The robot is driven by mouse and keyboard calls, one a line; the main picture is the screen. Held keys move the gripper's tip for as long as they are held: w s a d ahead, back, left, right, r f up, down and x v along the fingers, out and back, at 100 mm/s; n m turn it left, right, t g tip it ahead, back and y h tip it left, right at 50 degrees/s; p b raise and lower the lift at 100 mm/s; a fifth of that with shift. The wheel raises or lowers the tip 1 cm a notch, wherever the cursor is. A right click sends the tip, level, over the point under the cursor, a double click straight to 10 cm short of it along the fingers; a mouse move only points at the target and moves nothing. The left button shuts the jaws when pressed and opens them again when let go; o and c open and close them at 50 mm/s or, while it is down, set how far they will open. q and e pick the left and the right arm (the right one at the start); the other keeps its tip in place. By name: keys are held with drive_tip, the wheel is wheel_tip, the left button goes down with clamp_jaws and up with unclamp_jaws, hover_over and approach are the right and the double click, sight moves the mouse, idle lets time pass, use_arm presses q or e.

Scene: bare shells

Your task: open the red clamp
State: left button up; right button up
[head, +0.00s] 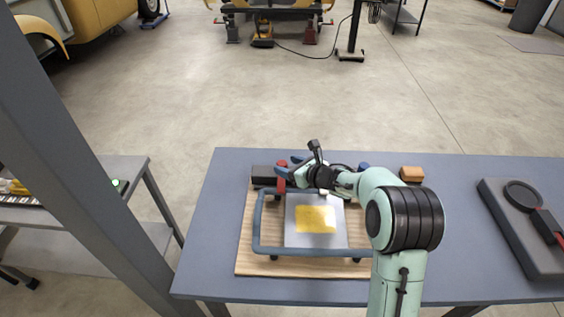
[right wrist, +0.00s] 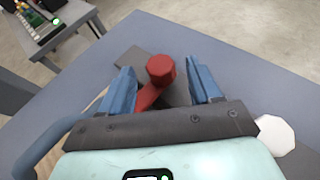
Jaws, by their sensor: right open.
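The red clamp (head: 281,177) stands at the back left of the wooden board on the table, beside the blue frame. In the right wrist view its round red knob (right wrist: 160,68) and red lever (right wrist: 147,97) show in front of a dark grey block. My right gripper (head: 295,165) reaches over the back of the board to the clamp. Its two blue fingers are open, one on each side of the red knob, with a visible gap on both sides. The lower part of the clamp is partly hidden by the gripper. My left gripper is not in view.
The blue frame (head: 257,222) lies over a grey plate with a yellow square (head: 316,219) on the wooden board (head: 246,262). A dark grey block (head: 263,171) is left of the clamp. A brown block (head: 411,173) and a dark device (head: 515,235) are to the right.

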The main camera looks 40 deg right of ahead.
sight(283, 164)
drive_tip(key=shift+p+x, duration=0.3)
drive_tip(key=shift+x, duration=1.6)
